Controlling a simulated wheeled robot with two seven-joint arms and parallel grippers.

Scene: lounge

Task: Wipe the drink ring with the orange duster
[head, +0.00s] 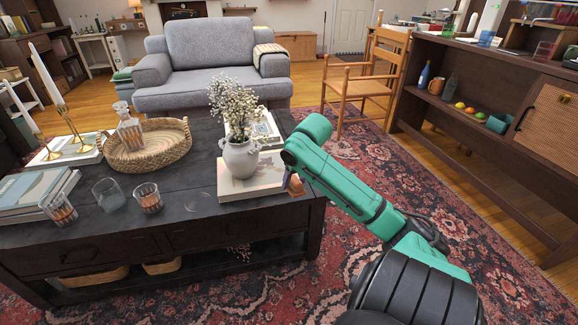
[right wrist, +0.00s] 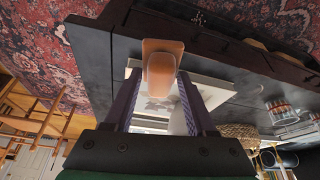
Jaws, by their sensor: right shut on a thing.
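My right gripper (head: 291,180) is at the right end of the dark coffee table (head: 98,237), beside the books under the vase. In the right wrist view, its two fingers (right wrist: 157,98) are shut on the orange duster (right wrist: 160,62), seen end-on between them. In the head view only a small brown-orange part of the duster (head: 297,187) shows past the gripper; the rest is hidden. A faint mark that looks like the drink ring (head: 199,196) lies on the bare tabletop, left of the books and right of the glasses. My left gripper is not in view.
A white vase of flowers (head: 240,158) stands on books (head: 250,187) between the duster and the ring. Several glasses (head: 148,198), a woven tray (head: 153,158) with a decanter (head: 129,131), and brass candlesticks (head: 79,142) stand further left.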

